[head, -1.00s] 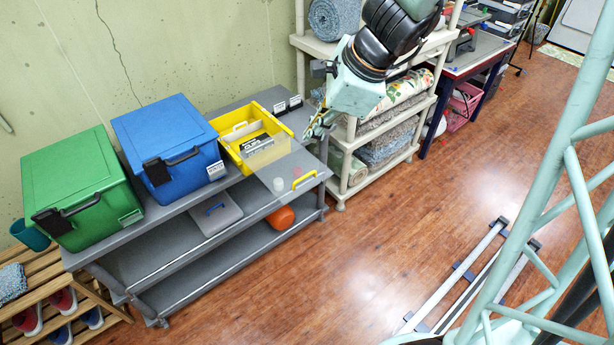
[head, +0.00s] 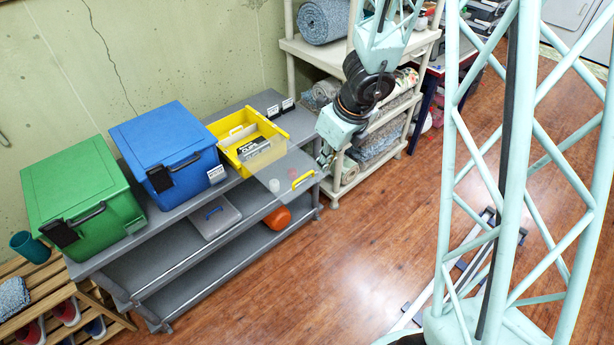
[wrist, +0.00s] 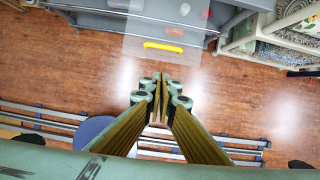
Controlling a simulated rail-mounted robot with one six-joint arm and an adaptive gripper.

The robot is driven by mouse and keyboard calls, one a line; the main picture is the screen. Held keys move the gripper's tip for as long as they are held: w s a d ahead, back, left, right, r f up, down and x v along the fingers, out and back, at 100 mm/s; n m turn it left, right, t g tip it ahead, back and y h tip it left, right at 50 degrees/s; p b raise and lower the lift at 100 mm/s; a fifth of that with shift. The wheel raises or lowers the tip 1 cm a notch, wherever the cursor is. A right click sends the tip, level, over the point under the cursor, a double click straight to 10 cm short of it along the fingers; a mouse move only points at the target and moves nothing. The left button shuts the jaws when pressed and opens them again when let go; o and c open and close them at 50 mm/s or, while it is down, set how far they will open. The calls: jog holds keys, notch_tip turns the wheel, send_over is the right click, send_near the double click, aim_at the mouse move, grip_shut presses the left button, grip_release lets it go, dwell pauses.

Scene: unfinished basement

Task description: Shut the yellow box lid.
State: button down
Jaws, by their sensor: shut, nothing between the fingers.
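The yellow box (head: 222,143) stands open on the top of the grey shelf unit, at its right end. Its clear lid (head: 268,172) is swung out toward the front, past the shelf edge, with a yellow handle (head: 302,180) on its outer edge. In the wrist view, the lid (wrist: 150,24) and its yellow handle (wrist: 163,47) lie ahead of my gripper. My gripper (wrist: 160,78) is shut and empty, with a gap in the picture between its fingertips and the handle. In the head view, my gripper (head: 326,160) is small, up and right of the handle.
A blue box (head: 165,140) and a green box (head: 78,190) stand closed left of the yellow box. A beige rack (head: 300,50) with rolled rugs stands close behind my gripper. An orange object (head: 277,218) sits on the lower shelf.

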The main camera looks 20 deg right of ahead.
jog(key=shift+d+f, duration=0.1)
jog(key=shift+f, duration=0.15)
jog(key=shift+f, duration=0.1)
dwell(0.3)
jog(key=b, duration=0.5)
send_over(305, 184)
jog(key=s, duration=0.2)
jog(key=shift+w+d+f, duration=0.1)
jog(key=shift+d+f, duration=0.05)
jog(key=shift+f, duration=1.55)
jog(key=shift+d+f, duration=0.15)
jog(key=shift+f, duration=1.5)
jog(key=shift+w+d+f, duration=0.1)
jog(key=shift+d+f, duration=0.05)
jog(key=shift+f, duration=1.55)
jog(key=shift+w, duration=0.1)
